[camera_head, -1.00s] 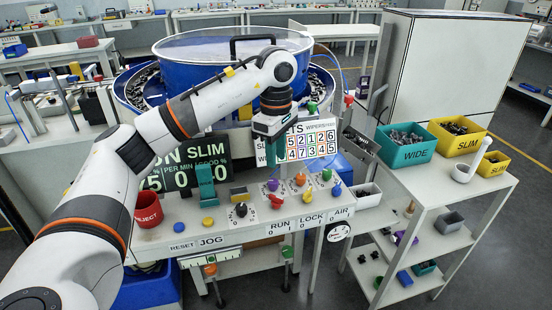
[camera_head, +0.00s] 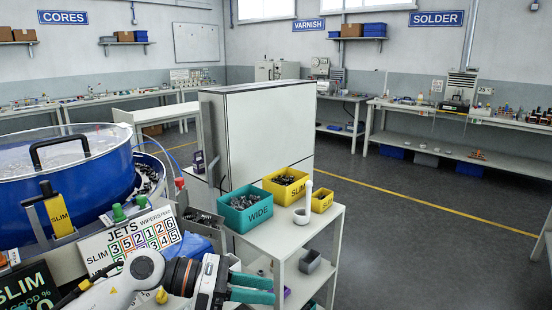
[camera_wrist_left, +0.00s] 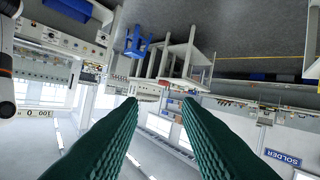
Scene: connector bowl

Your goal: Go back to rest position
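My left gripper (camera_head: 273,290) is at the bottom of the head view, with its arm coming in from the lower left. Its two teal fingers point right, in front of the small white shelf cart. In the left wrist view the two green ribbed fingers (camera_wrist_left: 158,102) stand apart with nothing between them, so the gripper is open and empty. My right gripper is not in view.
The blue bowl feeder (camera_head: 85,185) stands at the left, with the JETS board (camera_head: 130,242) below it. A white cart (camera_head: 290,243) carries a teal WIDE bin (camera_head: 259,212) and a yellow SLIM bin (camera_head: 296,194). Open floor (camera_head: 410,240) lies to the right.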

